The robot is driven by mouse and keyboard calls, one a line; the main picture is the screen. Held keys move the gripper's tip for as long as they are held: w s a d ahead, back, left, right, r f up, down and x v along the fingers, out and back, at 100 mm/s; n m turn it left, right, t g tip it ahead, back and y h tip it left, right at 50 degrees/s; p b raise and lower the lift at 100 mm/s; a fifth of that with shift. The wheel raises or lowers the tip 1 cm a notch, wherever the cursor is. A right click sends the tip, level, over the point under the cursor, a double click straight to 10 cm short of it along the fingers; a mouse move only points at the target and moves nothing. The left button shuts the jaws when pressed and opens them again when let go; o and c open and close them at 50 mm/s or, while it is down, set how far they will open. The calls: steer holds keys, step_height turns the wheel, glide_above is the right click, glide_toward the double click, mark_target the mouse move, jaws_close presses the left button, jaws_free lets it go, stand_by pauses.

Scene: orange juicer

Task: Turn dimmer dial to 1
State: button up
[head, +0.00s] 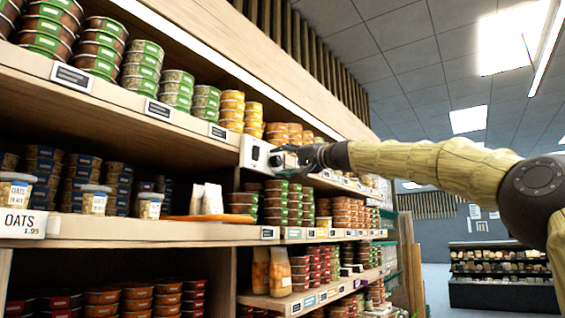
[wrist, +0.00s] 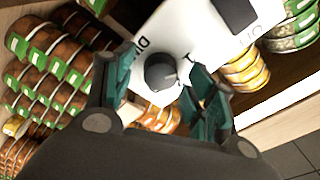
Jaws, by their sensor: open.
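The dimmer dial (wrist: 161,72) is a round dark knob on a white panel (wrist: 205,35) with black lettering, part of it reading "DIM". In the head view the white panel (head: 256,152) is fixed at the shelf edge, and my gripper covers most of the dial side. My gripper (wrist: 165,85) is open, with one teal finger on each side of the dial. The fingers look close to the knob, but I cannot tell whether they touch it. In the head view my gripper (head: 290,158) reaches the panel from the right. The dial's setting is not readable.
More tubs (head: 283,205) stand close below my gripper. The aisle to the right is open, with a display case (head: 500,275) far back.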

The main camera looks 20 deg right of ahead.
steer(key=v, duration=1.2)
stand_by(0.3)
